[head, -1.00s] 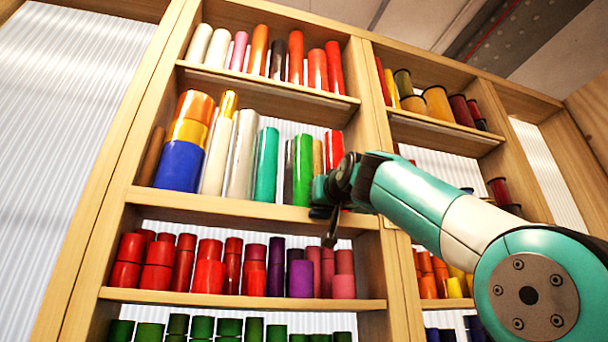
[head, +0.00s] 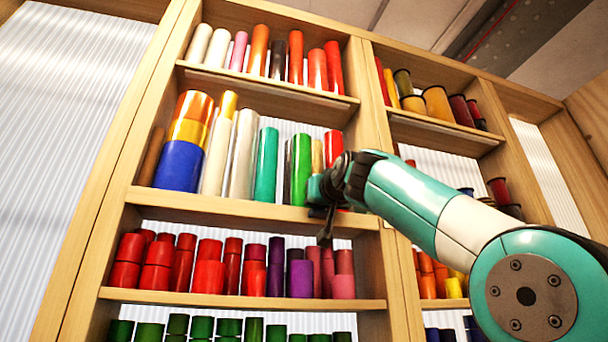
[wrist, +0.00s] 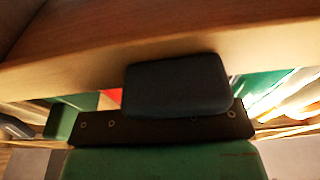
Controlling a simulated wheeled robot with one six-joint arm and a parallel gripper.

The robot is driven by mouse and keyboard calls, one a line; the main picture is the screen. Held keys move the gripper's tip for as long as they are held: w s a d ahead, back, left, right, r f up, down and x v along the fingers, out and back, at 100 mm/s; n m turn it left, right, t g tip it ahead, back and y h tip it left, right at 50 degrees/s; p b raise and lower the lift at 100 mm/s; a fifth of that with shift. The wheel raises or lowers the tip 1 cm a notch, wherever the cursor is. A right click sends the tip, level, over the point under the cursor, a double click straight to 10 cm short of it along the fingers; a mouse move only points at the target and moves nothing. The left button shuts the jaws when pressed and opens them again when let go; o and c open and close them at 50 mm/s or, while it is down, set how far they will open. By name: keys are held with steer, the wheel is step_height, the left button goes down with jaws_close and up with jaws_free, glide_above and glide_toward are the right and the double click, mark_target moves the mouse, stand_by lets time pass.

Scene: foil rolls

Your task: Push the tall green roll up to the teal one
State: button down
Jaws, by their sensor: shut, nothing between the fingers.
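The tall green roll (head: 301,172) stands upright on the second shelf from the top in the head view. The teal roll (head: 266,166) stands upright to its left, with a gap between them. A dark, slim roll (head: 288,172) shows in that gap, seemingly farther back. My gripper (head: 315,190) is shut and empty at the right side of the green roll's lower part, apparently touching it. In the wrist view a dark block and a green body of my gripper fill the middle, and I cannot make out the contact there.
A tan roll (head: 317,155) and a red roll (head: 334,147) stand behind my gripper. White rolls (head: 243,155) stand left of the teal one. The shelf board (head: 225,206) has a bare front edge, and another shelf (head: 270,90) runs above.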

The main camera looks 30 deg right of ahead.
steer(key=shift+w+a, duration=0.25)
steer(key=shift+a, duration=0.45)
steer(key=shift+w+a, duration=0.2)
steer(key=shift+a, duration=0.5)
steer(key=shift+a, duration=0.2)
steer(key=shift+d, duration=0.2)
steer(key=shift+s, duration=0.1)
steer(key=shift+r+b+v, duration=0.15)
steer(key=shift+b+v, duration=0.1)
steer(key=shift+v, duration=0.85)
steer(key=shift+r+b+v, duration=0.2)
steer(key=shift+b+v, duration=0.05)
steer(key=shift+v, duration=0.8)
steer(key=shift+s, duration=0.1)
steer(key=shift+b+v, duration=0.4)
steer(key=shift+v, duration=2.1)
